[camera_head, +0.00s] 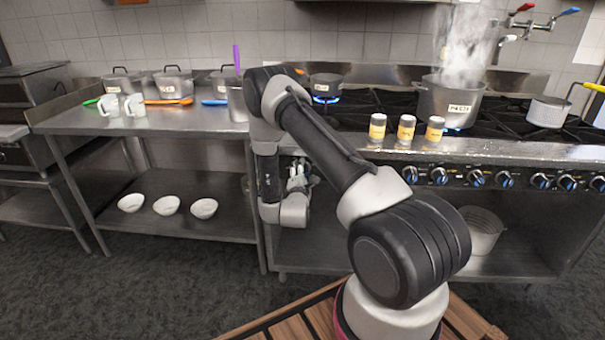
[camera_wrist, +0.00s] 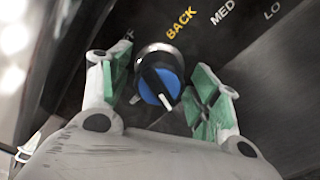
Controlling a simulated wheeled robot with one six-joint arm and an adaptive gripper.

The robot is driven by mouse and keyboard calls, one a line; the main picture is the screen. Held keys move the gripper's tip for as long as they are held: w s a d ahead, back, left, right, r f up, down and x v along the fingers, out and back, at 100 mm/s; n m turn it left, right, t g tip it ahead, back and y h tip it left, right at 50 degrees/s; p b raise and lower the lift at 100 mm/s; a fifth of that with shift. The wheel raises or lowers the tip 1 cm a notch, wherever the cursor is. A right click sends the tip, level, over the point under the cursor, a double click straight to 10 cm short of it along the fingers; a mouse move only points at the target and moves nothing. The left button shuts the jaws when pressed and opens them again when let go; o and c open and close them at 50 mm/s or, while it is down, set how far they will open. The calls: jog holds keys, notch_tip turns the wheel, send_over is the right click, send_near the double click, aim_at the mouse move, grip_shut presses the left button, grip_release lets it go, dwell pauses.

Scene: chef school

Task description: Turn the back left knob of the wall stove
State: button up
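The stove knob (camera_wrist: 160,78) has a blue face, a metallic rim and a white pointer toward the lower right. The yellow word BACK is printed above it, with MED and LO to the right and a partly hidden OFF to the left. My gripper (camera_wrist: 155,86) is open, with green-padded fingers on either side of the knob; the right finger stands apart from it, and I cannot tell whether the left one touches. In the head view my gripper (camera_head: 298,180) is at the stove's left front, and my arm hides this knob.
More blue knobs (camera_head: 476,178) line the stove front (camera_head: 540,152) to the right. Three yellow-labelled shakers (camera_head: 407,128) stand along the front ledge. A steaming pot (camera_head: 449,103) and a smaller pot (camera_head: 326,86) sit over blue flames. A metal table (camera_head: 190,120) adjoins on the left.

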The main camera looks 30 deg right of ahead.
jog(key=v, duration=1.2)
dwell(0.3)
